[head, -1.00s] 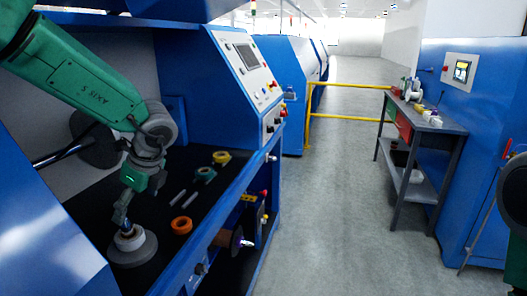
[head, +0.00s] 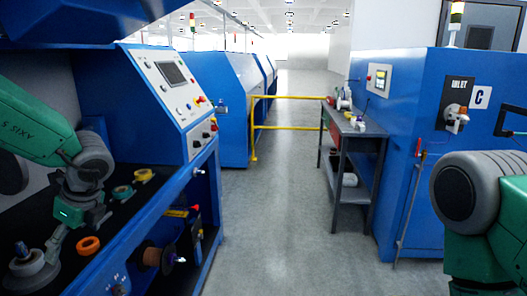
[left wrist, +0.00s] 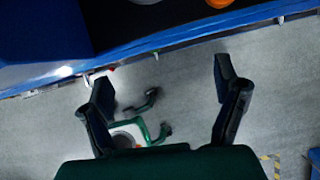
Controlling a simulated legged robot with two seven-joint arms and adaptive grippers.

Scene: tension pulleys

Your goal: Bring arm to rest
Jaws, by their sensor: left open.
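My left arm comes in from the left in the head view, bent over the dark bed of the blue machine (head: 182,235). My left gripper (head: 62,238) hangs low there, right of a grey spool (head: 32,268) on the bed; its fingertips are hard to make out. In the left wrist view the left gripper (left wrist: 160,80) has its two dark fingers wide apart, with nothing between them and grey floor beyond. My right arm (head: 470,200) shows as a green and grey joint at the right edge. The right gripper is out of view.
On the bed lie an orange ring (head: 88,245), a teal ring (head: 122,192) and a yellow ring (head: 143,175). A brown reel (head: 150,257) sticks out below the bed edge. A grey workbench (head: 358,130) stands across the clear aisle, near a yellow rail (head: 290,127).

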